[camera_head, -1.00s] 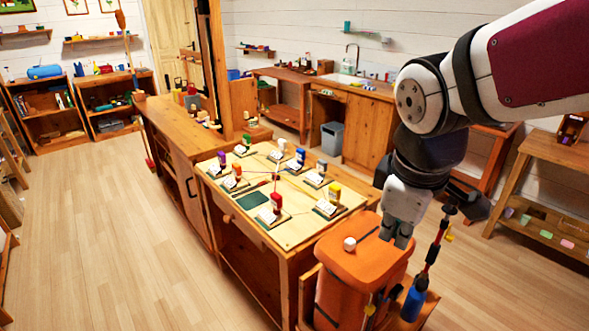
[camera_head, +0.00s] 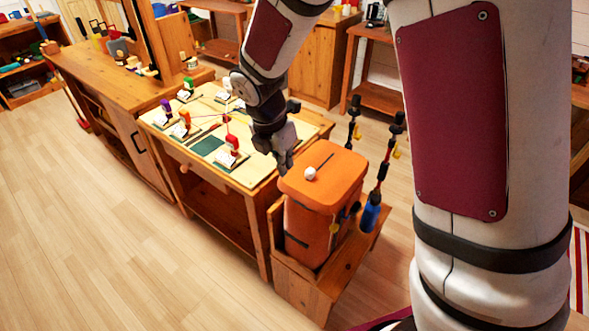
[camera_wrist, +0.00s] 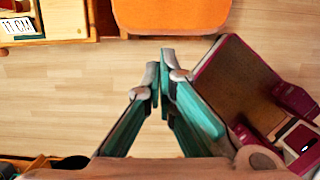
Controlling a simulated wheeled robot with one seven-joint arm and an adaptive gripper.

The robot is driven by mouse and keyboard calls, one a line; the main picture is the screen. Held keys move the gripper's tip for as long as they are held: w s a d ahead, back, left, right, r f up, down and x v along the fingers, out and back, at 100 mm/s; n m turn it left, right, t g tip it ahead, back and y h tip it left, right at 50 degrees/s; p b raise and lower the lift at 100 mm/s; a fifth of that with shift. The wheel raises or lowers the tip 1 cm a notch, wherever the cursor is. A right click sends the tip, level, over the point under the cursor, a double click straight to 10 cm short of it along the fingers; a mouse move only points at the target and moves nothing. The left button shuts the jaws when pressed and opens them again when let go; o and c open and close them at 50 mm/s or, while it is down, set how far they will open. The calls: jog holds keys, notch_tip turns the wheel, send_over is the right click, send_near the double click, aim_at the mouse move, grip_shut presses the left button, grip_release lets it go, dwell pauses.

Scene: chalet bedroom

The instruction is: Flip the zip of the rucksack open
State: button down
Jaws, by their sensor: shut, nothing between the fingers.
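The orange rucksack (camera_head: 345,185) stands upright in a wooden holder beside the table. A white ball-like knob (camera_head: 310,173) and a thin dark strip (camera_head: 325,160) show on its flat top; I cannot tell whether either is the zip. My gripper (camera_head: 285,168) is shut and empty, by the top left edge of the rucksack in the head view. In the wrist view the fingertips (camera_wrist: 164,62) are close together over bare floor, and the rucksack (camera_wrist: 170,15) shows only at the top edge, apart from them.
The wooden table (camera_head: 215,160) with several small labelled stands is left of the rucksack. A blue bottle (camera_head: 370,213) and upright poles stand at its right side. A wooden box (camera_head: 325,285) surrounds its base. Floor (camera_head: 130,240) is clear at the left front.

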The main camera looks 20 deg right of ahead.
dwell(0.3)
jog(key=x, duration=1)
jog(key=shift+f, duration=0.2)
jog(key=shift+w+d+r+p, duration=0.2)
jog(key=shift+w+d, duration=0.2)
jog(key=shift+d, duration=0.15)
jog(key=shift+w+d+r+p, duration=0.1)
jog(key=shift+w+d+p, duration=0.1)
jog(key=shift+w+d, duration=0.25)
jog(key=shift+w+d+f, duration=0.1)
jog(key=shift+w+d, duration=0.25)
jog(key=shift+d, duration=0.3)
jog(key=w+d+b, duration=0.1)
jog(key=w+d, duration=0.1)
jog(key=d, duration=0.1)
jog(key=w+d+b, duration=0.1)
jog(key=w+d, duration=0.1)
jog(key=d, duration=0.1)
jog(key=w+d+b, duration=0.1)
jog(key=w+d, duration=0.2)
jog(key=shift+d+f, duration=0.1)
jog(key=shift+d, duration=0.05)
jog(key=shift+w+d, duration=0.25)
jog(key=shift+d, duration=0.2)
jog(key=shift+a, duration=0.1)
